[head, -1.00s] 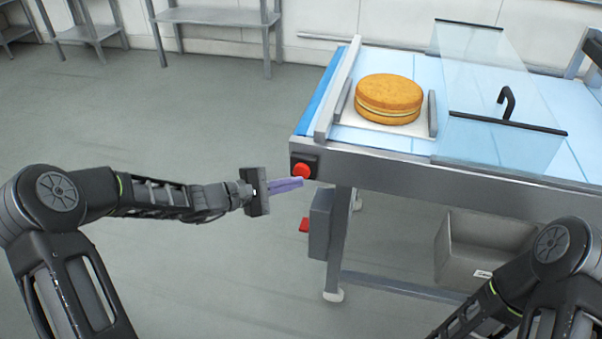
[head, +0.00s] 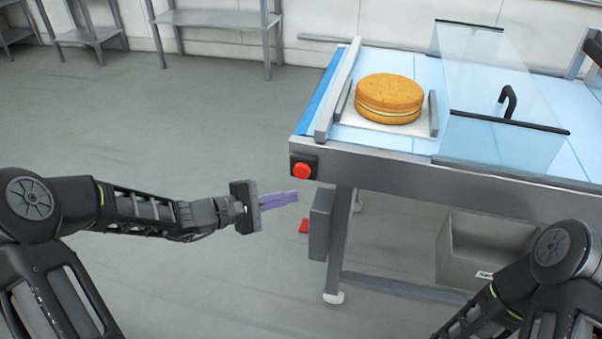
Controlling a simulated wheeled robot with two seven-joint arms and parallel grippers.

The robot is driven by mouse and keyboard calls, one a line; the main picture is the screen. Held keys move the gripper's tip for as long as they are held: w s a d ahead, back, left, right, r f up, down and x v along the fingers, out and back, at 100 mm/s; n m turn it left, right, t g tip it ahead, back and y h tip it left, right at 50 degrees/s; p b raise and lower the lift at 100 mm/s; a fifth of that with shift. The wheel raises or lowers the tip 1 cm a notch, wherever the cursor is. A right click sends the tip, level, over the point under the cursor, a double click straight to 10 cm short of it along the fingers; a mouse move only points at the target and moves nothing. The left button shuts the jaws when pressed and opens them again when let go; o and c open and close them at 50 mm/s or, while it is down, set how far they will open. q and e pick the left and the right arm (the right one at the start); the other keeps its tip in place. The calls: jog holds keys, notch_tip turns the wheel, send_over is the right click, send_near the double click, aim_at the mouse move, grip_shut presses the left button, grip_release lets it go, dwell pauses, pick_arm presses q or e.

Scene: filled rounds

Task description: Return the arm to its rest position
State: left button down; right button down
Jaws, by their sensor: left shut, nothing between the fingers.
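My left gripper (head: 279,200) has purple fingers, which are shut with nothing between them. It is in the open space left of the conveyor table, apart from it, a little below and left of the red button (head: 301,170) on the table's corner. My left arm reaches in from the left side of the head view. My right arm shows at the lower right, and its gripper is outside the picture.
The conveyor table (head: 400,157) fills the right side. A filled round cake (head: 389,98) lies on it between grey guides, left of a clear guard (head: 500,100). A grey bin (head: 485,250) stands beneath. The floor (head: 190,120) at the left is clear.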

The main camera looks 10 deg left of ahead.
dwell(0.5)
pick_arm(q)
jog(key=s+a+f+m+g+y+p, duration=0.1)
jog(key=s+f+m+g+y, duration=0.2)
jog(key=s+f, duration=0.55)
jog(key=s+a+f+g+y, duration=0.1)
jog(key=s+f+g+y, duration=0.3)
jog(key=f, duration=0.8)
jog(key=s+d+f+m+g+p, duration=0.1)
jog(key=s+d+f+m+p, duration=0.1)
jog(key=s+d+m, duration=0.3)
jog(key=s+d+f+m+g+p, duration=0.1)
jog(key=s+d+m, duration=0.4)
jog(key=s, duration=0.6)
notch_tip(320, 180, down, 2)
jog(key=shift+s+d+f+g+p, duration=0.3)
jog(key=shift+s+d+p, duration=0.1)
jog(key=shift+d+p, duration=0.15)
